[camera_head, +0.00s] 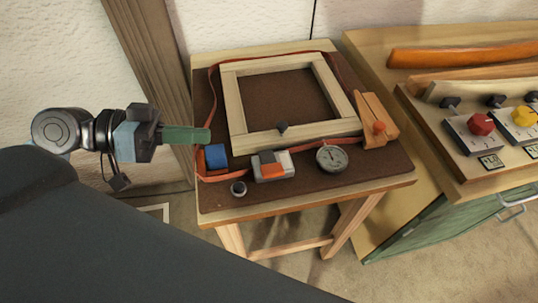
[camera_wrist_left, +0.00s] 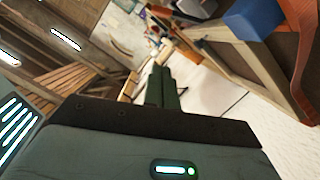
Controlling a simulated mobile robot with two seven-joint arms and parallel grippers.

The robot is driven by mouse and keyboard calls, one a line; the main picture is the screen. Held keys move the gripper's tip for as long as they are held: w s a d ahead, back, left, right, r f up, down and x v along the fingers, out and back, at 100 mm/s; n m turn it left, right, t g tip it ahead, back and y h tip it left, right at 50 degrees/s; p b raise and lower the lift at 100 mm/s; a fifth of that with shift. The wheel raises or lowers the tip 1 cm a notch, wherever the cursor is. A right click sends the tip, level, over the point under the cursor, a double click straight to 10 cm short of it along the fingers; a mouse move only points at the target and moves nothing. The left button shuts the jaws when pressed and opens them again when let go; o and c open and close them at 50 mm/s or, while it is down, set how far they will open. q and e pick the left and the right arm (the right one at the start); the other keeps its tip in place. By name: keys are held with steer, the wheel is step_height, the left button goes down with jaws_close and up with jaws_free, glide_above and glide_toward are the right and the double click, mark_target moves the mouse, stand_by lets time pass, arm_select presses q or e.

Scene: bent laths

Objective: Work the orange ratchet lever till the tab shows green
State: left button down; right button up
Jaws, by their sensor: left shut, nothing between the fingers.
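The ratchet (camera_head: 272,165) is a grey block with an orange lever (camera_head: 272,171) on its front side, at the front edge of the wooden frame (camera_head: 238,110). A red strap (camera_head: 206,110) runs from it around the frame. The tab's colour is too small to tell. My left gripper (camera_head: 208,136) has green fingers that are shut and empty, at the table's left edge, near a blue block (camera_head: 216,156) and left of the ratchet. The fingers also show in the left wrist view (camera_wrist_left: 162,88), with the blue block (camera_wrist_left: 252,18) at top right. My right gripper is not in view.
A round dial gauge (camera_head: 332,158) lies right of the ratchet, and a small round knob (camera_head: 238,188) stands front left. A wooden clamp piece with an orange ball (camera_head: 379,127) is at the right. A bench with a red knob (camera_head: 481,124) and a yellow knob (camera_head: 525,116) stands further right.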

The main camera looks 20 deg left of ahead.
arm_select(q)
steer(key=shift+s+d+r, duration=0.1)
steer(key=shift+s+r, duration=0.05)
steer(key=shift+r, duration=0.15)
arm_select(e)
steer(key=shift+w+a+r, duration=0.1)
arm_select(q)
steer(key=p, duration=0.2)
glide_above(269, 162)
steer(key=a, duration=0.2)
steer(key=shift+s+a+f, duration=0.1)
steer(key=shift+s+f, duration=0.15)
steer(key=shift+f, duration=0.7)
steer(key=shift+s+d+f, duration=0.1)
steer(key=shift+s+f, duration=0.15)
steer(key=shift+f, duration=0.4)
steer(key=shift+s+d+f, duration=0.1)
steer(key=shift+s+f, duration=0.15)
steer(key=shift+f, duration=0.35)
steer(key=shift+s+d+f, duration=0.15)
steer(key=shift+s+f, duration=0.15)
steer(key=shift+f, duration=0.45)
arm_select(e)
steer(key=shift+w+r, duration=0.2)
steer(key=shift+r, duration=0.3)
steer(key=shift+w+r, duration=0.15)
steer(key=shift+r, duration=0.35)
